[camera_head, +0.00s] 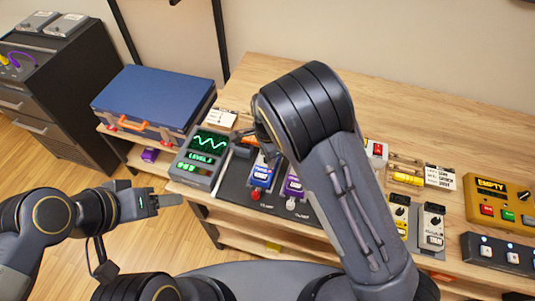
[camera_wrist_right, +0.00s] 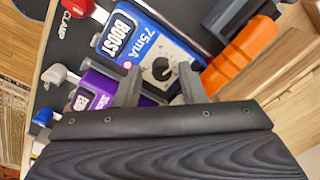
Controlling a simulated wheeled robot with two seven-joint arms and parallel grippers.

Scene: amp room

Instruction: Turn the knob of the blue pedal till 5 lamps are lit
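The blue pedal (camera_head: 262,175), marked BOOST in the right wrist view (camera_wrist_right: 122,38), lies in a row on the dark board. Its black knob (camera_wrist_right: 161,69) sits on a pale panel. My right gripper (camera_wrist_right: 160,74) is open, with its fingertips on either side of the knob; contact cannot be told. In the head view my right arm hides most of this gripper. The grey level meter (camera_head: 203,158) has a green wave screen and a row of lamps below; some glow green, too small to count. My left gripper (camera_head: 170,200) hangs left of the bench, empty.
A purple pedal (camera_head: 293,185) stands close beside the blue one, and an orange block (camera_wrist_right: 240,55) on its other side. A blue case (camera_head: 155,97) lies at the back left. Yellow and grey pedals and a yellow EMPTY box (camera_head: 497,198) stand at the right.

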